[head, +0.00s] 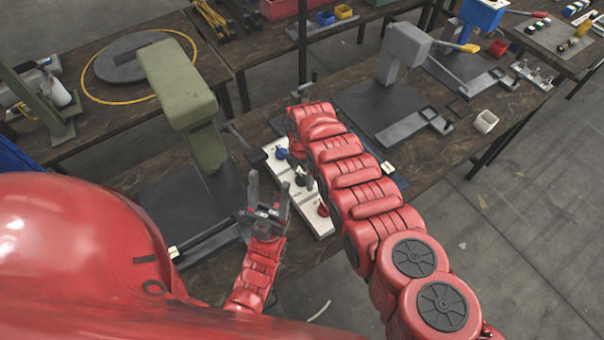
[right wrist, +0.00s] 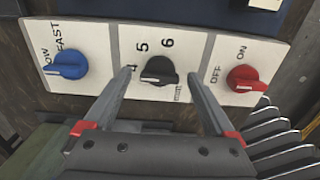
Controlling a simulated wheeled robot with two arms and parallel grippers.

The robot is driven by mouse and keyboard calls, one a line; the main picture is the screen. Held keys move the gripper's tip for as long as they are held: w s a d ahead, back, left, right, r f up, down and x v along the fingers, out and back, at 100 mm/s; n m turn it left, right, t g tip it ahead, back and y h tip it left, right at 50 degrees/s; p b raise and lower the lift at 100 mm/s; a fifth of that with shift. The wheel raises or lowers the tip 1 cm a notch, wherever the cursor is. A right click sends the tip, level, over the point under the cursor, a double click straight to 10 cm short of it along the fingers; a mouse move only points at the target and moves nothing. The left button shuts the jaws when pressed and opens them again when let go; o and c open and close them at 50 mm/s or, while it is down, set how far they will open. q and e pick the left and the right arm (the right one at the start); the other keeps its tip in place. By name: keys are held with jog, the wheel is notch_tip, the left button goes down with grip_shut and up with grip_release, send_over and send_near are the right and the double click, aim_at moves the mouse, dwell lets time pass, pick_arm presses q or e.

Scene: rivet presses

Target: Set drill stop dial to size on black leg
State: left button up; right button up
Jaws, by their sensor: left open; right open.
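The white control panel (right wrist: 205,50) carries a black dial (right wrist: 160,70) with the printed numbers 4, 5 and 6 around it. The dial's pale mark appears to point left, near the 4. My right gripper (right wrist: 160,82) is open, its fingers on either side of the dial; contact cannot be told. In the head view, the right arm hides that gripper and part of the panel (head: 317,222). My left gripper (head: 268,188) is open and empty, left of the panel. I cannot tell which part is the black leg.
A blue knob (right wrist: 64,65) and a red knob (right wrist: 246,78) flank the dial. A green press (head: 180,85) stands left of the panel, and a grey press (head: 403,48) stands to the right. The floor at right is clear.

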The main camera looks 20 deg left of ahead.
jog(key=c, duration=1.4)
